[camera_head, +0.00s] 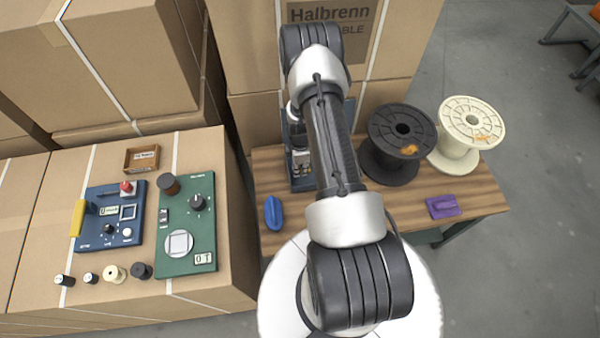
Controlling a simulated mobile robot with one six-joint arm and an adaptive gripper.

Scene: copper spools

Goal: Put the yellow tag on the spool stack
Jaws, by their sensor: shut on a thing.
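A yellow piece (78,218), perhaps the tag, stands against the left edge of a blue control panel (110,216) on the cardboard box at left. A black spool (401,140) and a cream spool (470,130) stand side by side on the wooden table, each with an orange mark on its top flange. No clear stack of spools shows. My arm crosses the middle of the view and hides part of the table. My gripper cannot be made out behind it, nor can anything it holds.
A green panel (187,222), small brown box (142,158) and several small spools (115,273) share the cardboard top. On the table (405,208) are a blue piece (273,213), a purple piece (443,206) and a partly hidden dark blue device (303,184). Large cartons stand behind.

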